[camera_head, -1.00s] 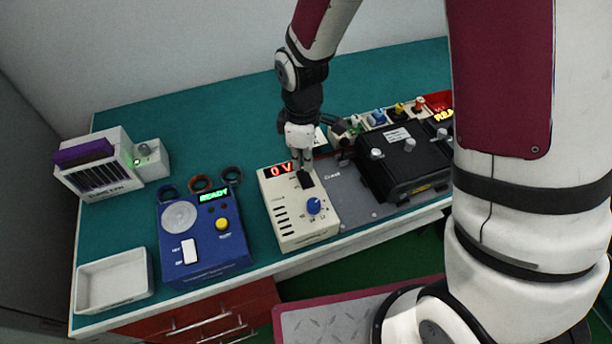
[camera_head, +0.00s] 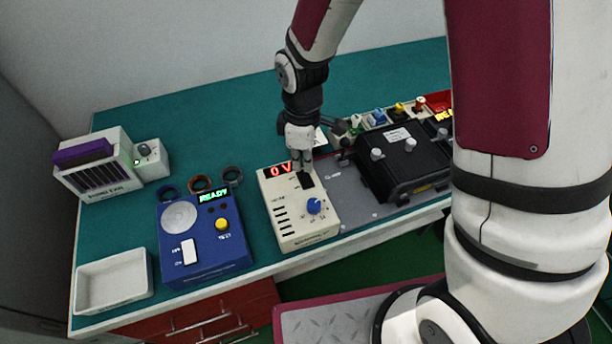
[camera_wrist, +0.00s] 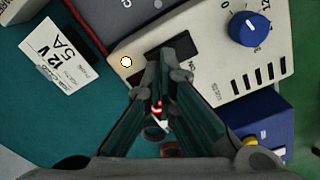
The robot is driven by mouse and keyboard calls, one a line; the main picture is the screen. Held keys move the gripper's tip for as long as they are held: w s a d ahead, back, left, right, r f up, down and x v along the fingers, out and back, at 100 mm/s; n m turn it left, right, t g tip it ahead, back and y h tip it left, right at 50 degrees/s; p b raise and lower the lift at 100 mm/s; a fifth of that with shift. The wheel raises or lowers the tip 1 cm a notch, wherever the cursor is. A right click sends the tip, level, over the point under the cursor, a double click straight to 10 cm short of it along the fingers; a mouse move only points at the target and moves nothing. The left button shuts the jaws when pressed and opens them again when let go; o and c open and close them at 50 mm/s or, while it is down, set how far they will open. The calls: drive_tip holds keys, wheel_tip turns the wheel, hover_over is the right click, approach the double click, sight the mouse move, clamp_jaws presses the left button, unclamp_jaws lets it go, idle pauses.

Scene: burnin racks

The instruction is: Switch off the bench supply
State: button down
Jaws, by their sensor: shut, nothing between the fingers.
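The bench supply (camera_head: 286,222) is a cream box on the bench with a lit red display (camera_head: 279,169) reading 0 V, a blue knob (camera_head: 314,206) and slots on its face. A black switch (camera_head: 306,180) sits near its top edge, right of the display. My gripper (camera_head: 305,168) is shut and empty, pointing down at this switch. In the wrist view the fingertips (camera_wrist: 173,70) overlap the black switch (camera_wrist: 180,46) and hide part of it. I cannot tell whether they touch it. A pale round spot (camera_wrist: 126,62) shows on the panel beside the switch.
A blue tester (camera_head: 205,246) reading READY stands left of the supply, with an empty white tray (camera_head: 113,280) beyond it. A black box (camera_head: 405,163) stands close on the right. A label card (camera_wrist: 60,50) reads 12 V 5A. The bench (camera_head: 215,125) behind is clear.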

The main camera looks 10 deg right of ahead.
sight(303, 173)
drive_tip(key=shift+f+b, duration=0.4)
drive_tip(key=shift+f, duration=0.55)
idle(0.5)
drive_tip(key=shift+r, duration=0.1)
drive_tip(key=shift+r+p, duration=1.65)
drive_tip(key=shift+r, duration=1.8)
drive_tip(key=s+d+r+m+t, duration=0.1)
drive_tip(key=s+d+r+m, duration=0.2)
drive_tip(key=r, duration=0.4)
drive_tip(key=s+d+r+m+t, duration=0.2)
drive_tip(key=s+d+r+m, duration=0.15)
drive_tip(key=r, duration=0.35)
drive_tip(key=s+d+r+m+t, duration=0.1)
drive_tip(key=s+d+r+m, duration=0.2)
drive_tip(key=r, duration=0.5)
drive_tip(key=s+d+r+m+t, duration=0.1)
drive_tip(key=s+r+m, duration=0.3)
drive_tip(key=s, duration=0.5)
drive_tip(key=shift+s+d+m+t, duration=0.3)
drive_tip(key=shift+d+m, duration=0.05)
drive_tip(key=shift+d, duration=0.45)
